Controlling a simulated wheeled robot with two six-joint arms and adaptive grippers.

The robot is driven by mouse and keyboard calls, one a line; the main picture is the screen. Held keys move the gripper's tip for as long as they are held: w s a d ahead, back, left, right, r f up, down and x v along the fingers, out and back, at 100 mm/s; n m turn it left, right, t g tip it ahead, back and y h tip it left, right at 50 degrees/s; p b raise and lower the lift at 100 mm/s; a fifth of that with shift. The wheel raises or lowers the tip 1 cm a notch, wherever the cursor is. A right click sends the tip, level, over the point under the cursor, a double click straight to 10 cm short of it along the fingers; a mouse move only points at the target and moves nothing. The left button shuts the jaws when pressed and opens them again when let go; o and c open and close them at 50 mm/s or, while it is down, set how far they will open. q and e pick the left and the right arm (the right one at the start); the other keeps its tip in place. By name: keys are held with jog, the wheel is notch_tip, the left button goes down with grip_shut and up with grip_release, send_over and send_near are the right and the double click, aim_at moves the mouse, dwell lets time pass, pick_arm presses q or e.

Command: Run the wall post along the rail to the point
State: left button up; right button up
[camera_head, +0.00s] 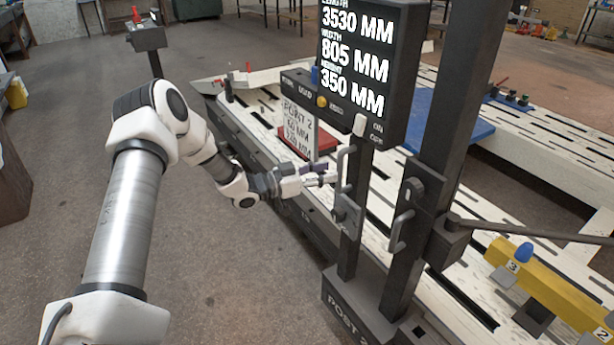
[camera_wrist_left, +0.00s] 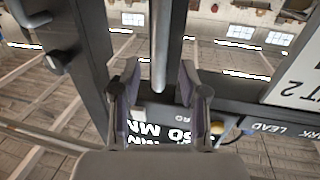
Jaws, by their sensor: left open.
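The dark wall post (camera_head: 350,225) stands upright at the bench's near edge, with "POST 2" on its foot. A grey bar handle (camera_head: 343,166) is on its side. My left gripper (camera_head: 326,177) is open at this handle, reaching in from the left. In the left wrist view, a pale grey bar (camera_wrist_left: 159,45) runs upright in the gap ahead of the open fingers (camera_wrist_left: 158,88); I cannot tell whether they touch it. A dark rail (camera_head: 300,207) runs along the bench edge. I cannot make out a marked point on it. My right gripper is not in view.
A readout (camera_head: 357,55) shows 3530, 805 and 350 mm. A white "POST 2" card (camera_head: 299,130) is left of the post. A thicker dark column (camera_head: 440,140) stands right of it. A yellow beam (camera_head: 550,284) is at lower right.

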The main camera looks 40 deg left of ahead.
pick_arm(q)
jog(key=v, duration=0.7)
jog(key=shift+s, duration=0.2)
jog(key=shift+a, duration=0.1)
